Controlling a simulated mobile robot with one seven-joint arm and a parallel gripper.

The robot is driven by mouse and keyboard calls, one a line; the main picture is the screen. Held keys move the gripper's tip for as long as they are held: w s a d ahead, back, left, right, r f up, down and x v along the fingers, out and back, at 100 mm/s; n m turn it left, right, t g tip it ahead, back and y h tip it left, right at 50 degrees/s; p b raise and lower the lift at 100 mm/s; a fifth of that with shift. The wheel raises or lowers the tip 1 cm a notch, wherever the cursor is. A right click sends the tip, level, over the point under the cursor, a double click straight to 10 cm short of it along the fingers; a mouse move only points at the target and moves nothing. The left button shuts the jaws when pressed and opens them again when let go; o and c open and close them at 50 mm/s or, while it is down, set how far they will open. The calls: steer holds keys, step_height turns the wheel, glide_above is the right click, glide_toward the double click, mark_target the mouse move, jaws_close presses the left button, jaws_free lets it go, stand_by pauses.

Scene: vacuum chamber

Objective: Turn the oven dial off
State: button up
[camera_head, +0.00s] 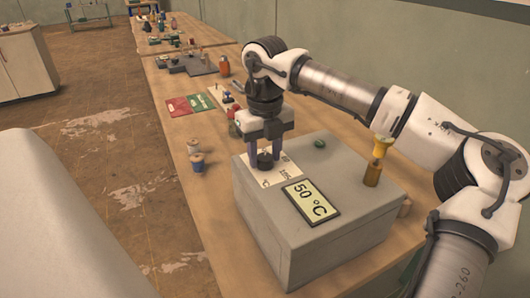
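The oven is a grey box (285,232) on the wooden bench, with a tilted-looking display (311,201) on its top reading 50 °C. A small black dial (265,161) stands on a white scale plate (271,177) with printed marks at the top's left part. My gripper (265,153) points down over the dial. Its two bluish fingers are apart, one on each side of the dial. I cannot tell whether they press on it. The fingers partly cover the scale, and the dial's pointer direction is not readable.
Two spools (197,162) stand left of the oven. Red and green booklets (192,104) and an orange bottle (224,66) lie farther along the bench.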

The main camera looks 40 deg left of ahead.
mark_target(265, 157)
steer(key=o, duration=0.3)
step_height(265, 157, up, 14)
steer(key=shift+b, duration=0.45)
steer(key=shift+f, duration=0.15)
stand_by(0.4)
